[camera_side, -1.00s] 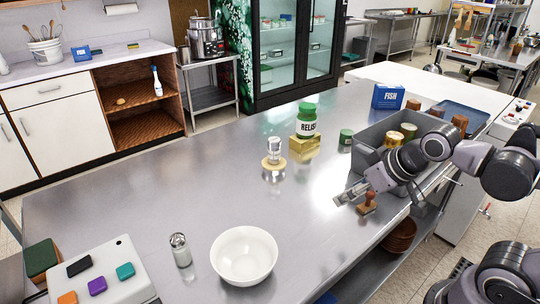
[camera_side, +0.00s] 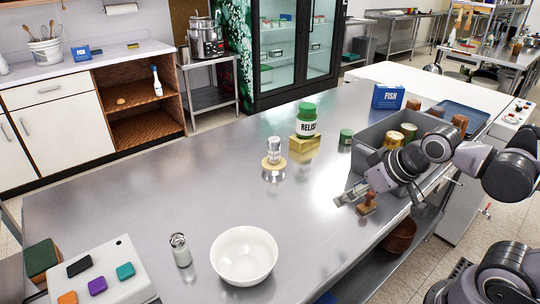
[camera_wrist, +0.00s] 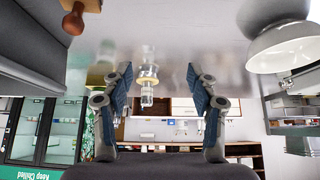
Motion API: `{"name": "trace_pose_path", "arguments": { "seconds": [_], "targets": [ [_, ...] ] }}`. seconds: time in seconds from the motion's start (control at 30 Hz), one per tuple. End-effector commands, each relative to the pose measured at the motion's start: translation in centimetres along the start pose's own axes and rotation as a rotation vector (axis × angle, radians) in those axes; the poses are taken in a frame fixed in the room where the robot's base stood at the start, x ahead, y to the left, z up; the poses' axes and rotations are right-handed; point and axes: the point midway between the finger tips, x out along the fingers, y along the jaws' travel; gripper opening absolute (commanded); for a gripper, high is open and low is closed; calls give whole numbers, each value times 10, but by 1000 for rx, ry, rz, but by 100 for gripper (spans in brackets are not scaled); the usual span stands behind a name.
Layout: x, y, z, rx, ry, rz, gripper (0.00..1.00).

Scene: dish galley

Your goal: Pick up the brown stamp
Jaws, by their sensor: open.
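The brown stamp (camera_side: 367,204) stands upright on the steel counter near its right front edge, with its knob handle up. In the wrist view the stamp (camera_wrist: 74,20) shows at the upper left, outside the space between the fingers. My gripper (camera_side: 343,200) is low over the counter, just left of the stamp in the side view. In the wrist view my gripper (camera_wrist: 160,88) has its two blue-padded fingers wide apart with nothing between them.
A grey bin (camera_side: 372,135) with several cans and jars stands behind the stamp. The counter's middle is clear.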

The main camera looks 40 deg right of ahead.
Motion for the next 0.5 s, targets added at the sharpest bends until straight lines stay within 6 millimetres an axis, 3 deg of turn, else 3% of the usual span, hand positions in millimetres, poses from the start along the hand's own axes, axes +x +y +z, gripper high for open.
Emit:
{"name": "trace_pose_path", "arguments": {
  "seconds": [0.37, 0.5],
  "targets": [
    [0, 0, 0, 3, -1, 0, 56],
    [0, 8, -4, 93, -38, 16, 56]
  ]
}}
